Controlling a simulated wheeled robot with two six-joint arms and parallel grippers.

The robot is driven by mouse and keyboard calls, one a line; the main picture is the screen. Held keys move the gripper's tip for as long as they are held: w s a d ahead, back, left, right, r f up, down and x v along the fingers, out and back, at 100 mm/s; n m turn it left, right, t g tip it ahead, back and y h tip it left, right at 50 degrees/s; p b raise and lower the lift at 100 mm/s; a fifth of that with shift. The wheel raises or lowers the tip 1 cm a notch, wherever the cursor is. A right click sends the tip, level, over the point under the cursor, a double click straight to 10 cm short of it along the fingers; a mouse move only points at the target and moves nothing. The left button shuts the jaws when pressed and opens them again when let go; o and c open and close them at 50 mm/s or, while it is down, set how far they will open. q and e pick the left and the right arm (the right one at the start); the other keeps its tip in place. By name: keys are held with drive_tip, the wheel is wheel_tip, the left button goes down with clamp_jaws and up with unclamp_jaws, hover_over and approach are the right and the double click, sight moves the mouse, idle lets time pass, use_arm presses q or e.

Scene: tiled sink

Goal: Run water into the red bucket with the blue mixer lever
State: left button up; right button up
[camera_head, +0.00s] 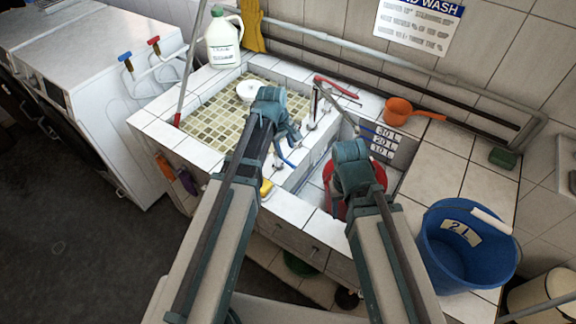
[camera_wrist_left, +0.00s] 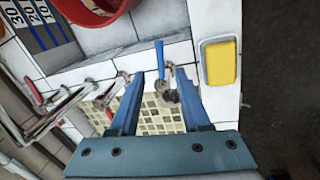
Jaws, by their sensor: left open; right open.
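The red bucket (camera_head: 331,192) stands in the right-hand basin, partly hidden by my right gripper. Its rim shows at the top of the left wrist view (camera_wrist_left: 101,24). The blue mixer lever (camera_wrist_left: 160,57) is on the tiled divider beside the bucket. In the head view a bit of the lever (camera_head: 284,158) shows just below my left gripper (camera_head: 287,136). My left gripper is open, with its fingertips (camera_wrist_left: 160,72) on either side of the lever; contact cannot be told. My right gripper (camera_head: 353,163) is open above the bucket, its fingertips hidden. I see no water stream.
A yellow sponge (camera_wrist_left: 221,63) lies in a dish close to the lever. Metal taps (camera_wrist_left: 63,106) are at the left. A large blue bucket (camera_head: 447,252) stands at the right, an orange scoop (camera_head: 403,111) on the back ledge, a white jug (camera_head: 222,42) at the back left.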

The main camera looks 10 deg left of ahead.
sight(289, 162)
use_arm(q)
drive_tip(key=f+b, duration=0.4)
drive_tip(key=f, duration=0.1)
drive_tip(key=w+f+b, duration=0.1)
drive_tip(key=f+b, duration=0.1)
drive_tip(key=shift+w+d+f, duration=0.1)
drive_tip(key=shift+d+f, duration=0.1)
drive_tip(key=shift+d, duration=0.2)
use_arm(e)
wheel_tip(289, 162, down, 8)
drive_tip(key=shift+r, duration=0.25)
use_arm(q)
clamp_jaws()
idle(0.4)
